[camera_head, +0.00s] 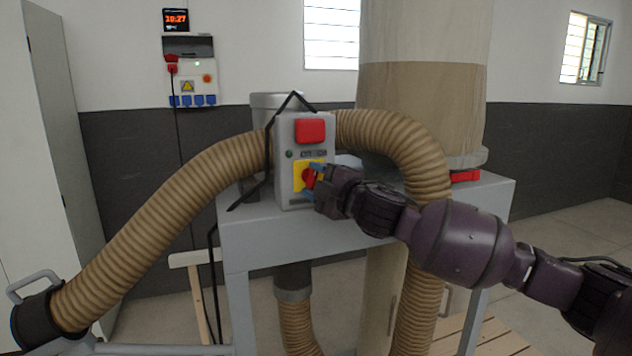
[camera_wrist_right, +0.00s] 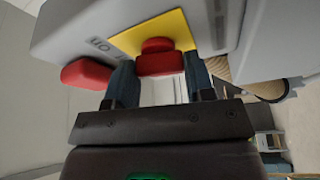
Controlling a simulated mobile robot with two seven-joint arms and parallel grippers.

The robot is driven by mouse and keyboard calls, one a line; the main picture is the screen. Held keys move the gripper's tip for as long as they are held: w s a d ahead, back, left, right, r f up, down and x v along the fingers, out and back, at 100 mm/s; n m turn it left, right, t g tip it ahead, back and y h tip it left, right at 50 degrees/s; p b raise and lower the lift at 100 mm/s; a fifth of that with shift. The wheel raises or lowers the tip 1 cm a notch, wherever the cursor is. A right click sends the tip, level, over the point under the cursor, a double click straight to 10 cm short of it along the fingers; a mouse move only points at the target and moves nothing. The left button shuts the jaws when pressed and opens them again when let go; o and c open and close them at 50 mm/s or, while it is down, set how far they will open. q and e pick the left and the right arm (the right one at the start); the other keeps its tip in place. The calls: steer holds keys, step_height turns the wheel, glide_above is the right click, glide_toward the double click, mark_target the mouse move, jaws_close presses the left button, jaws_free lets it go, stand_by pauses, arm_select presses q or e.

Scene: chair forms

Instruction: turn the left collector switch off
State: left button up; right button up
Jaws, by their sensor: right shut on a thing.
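The collector's grey switch box (camera_head: 290,185) stands on the machine's grey frame in the middle of the head view. A red rotary switch (camera_head: 309,178) sits on its yellow plate (camera_head: 299,168); in the right wrist view the red knob (camera_wrist_right: 160,58) and yellow plate (camera_wrist_right: 176,26) show close up. My right gripper (camera_head: 317,181) is at the knob, its two blue fingers (camera_wrist_right: 160,80) on either side, shut on it. A larger red block (camera_head: 310,131) is on the upper part of the box; it also shows in the wrist view (camera_wrist_right: 87,73). My left gripper is not in view.
A ribbed tan hose (camera_head: 160,220) arches behind the box, and another hose bend (camera_head: 400,135) lies close above my right arm. A tall collector bag (camera_head: 425,90) stands behind. A black cable (camera_head: 268,150) runs beside the box. A white cabinet (camera_head: 45,150) is at left.

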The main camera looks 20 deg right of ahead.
steer(key=shift+n+g, duration=0.6)
steer(key=shift+n, duration=0.9)
steer(key=o, duration=0.9)
steer(key=shift+b+v, duration=1.3)
steer(key=shift+v, duration=4.15)
steer(key=shift+a+r, duration=0.15)
steer(key=shift+r, duration=0.05)
